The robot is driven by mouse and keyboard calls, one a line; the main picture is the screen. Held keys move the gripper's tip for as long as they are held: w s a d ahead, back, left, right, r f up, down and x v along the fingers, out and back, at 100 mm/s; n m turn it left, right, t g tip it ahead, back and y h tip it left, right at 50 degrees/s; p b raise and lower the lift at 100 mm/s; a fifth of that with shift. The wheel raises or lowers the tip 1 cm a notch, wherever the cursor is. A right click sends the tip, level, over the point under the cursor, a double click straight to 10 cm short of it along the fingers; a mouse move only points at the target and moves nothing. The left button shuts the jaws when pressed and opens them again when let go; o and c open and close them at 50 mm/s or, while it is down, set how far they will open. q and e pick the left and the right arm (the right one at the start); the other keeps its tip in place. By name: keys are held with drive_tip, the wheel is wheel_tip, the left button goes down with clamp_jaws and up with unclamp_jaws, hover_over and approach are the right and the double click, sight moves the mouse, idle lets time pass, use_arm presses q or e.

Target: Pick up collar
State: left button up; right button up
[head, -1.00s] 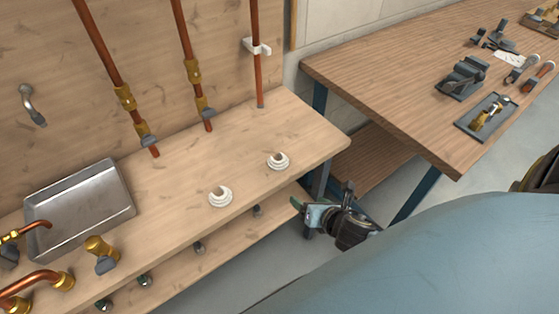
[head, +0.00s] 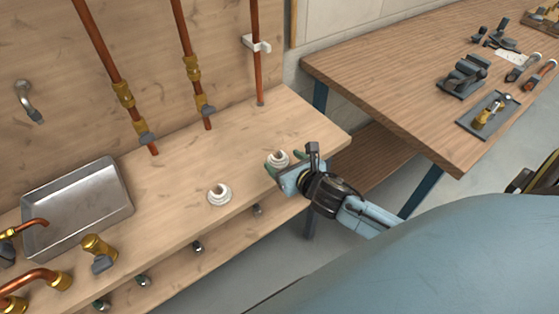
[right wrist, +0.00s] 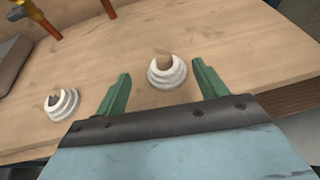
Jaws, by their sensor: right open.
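Two white ringed collars stand on the light wooden bench. The right collar (head: 278,158) is near the bench's right end, and the left collar (head: 219,194) is nearer the front edge. My right gripper (head: 284,168) is open at the right collar. In the right wrist view this collar (right wrist: 166,71) lies ahead of and between the two green fingertips (right wrist: 161,80), with a gap on both sides. The other collar (right wrist: 62,104) is outside the fingers to the left. My left gripper is not in view.
A metal tray (head: 128,205) and brass and copper fittings (head: 98,250) are on the bench's left part. Copper pipes (head: 191,70) rise along the back panel. A brown workbench (head: 390,80) with a vise (head: 464,75) stands to the right.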

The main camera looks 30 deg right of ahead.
sight(280, 157)
drive_tip(key=x, duration=0.3)
drive_tip(key=b+x, duration=0.1)
drive_tip(key=shift+w+d+f, duration=0.25)
drive_tip(key=shift+f, duration=0.2)
drive_tip(key=c, duration=1)
